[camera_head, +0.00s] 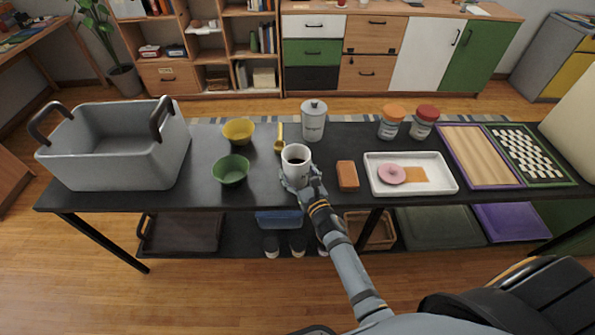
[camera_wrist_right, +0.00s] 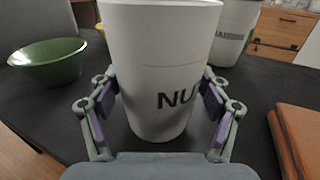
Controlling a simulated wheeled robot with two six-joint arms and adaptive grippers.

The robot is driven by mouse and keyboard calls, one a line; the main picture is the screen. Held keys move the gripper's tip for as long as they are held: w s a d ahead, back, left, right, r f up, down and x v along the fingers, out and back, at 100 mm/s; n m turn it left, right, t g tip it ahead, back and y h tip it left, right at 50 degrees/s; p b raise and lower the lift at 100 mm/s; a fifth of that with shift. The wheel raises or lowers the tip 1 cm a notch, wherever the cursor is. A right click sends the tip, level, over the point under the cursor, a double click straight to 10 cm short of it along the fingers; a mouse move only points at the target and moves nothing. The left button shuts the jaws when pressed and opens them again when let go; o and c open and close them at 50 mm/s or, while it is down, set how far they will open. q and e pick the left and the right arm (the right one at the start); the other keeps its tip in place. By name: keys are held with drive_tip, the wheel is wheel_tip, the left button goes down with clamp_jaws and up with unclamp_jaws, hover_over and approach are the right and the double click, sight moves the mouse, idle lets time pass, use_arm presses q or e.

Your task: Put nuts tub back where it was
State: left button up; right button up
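The nuts tub (camera_head: 296,153) is a white, slightly tapered cup with a dark inside, near the front middle of the dark table. In the right wrist view the tub (camera_wrist_right: 158,75) fills the middle, upright, with the letters "NU" showing. My right gripper (camera_head: 298,181) reaches it from the front. Whether the tub's base touches the table is hard to tell. My left gripper is not in view.
A lidded white canister (camera_head: 313,122) stands behind the tub. A green bowl (camera_head: 231,171), a yellow bowl (camera_head: 238,132) and a grey basket (camera_head: 110,165) are left. A brown block (camera_head: 347,176), a white tray (camera_head: 440,184), two jars and boards are right.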

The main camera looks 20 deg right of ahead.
drive_tip(key=shift+o, duration=1.2)
drive_tip(key=shift+r, duration=0.1)
drive_tip(key=shift+r+p, duration=0.3)
drive_tip(key=shift+p, duration=0.05)
drive_tip(key=s+d+b, duration=0.1)
drive_tip(key=s+b, duration=0.2)
drive_tip(key=s, duration=0.9)
drive_tip(key=shift+d+f, duration=0.15)
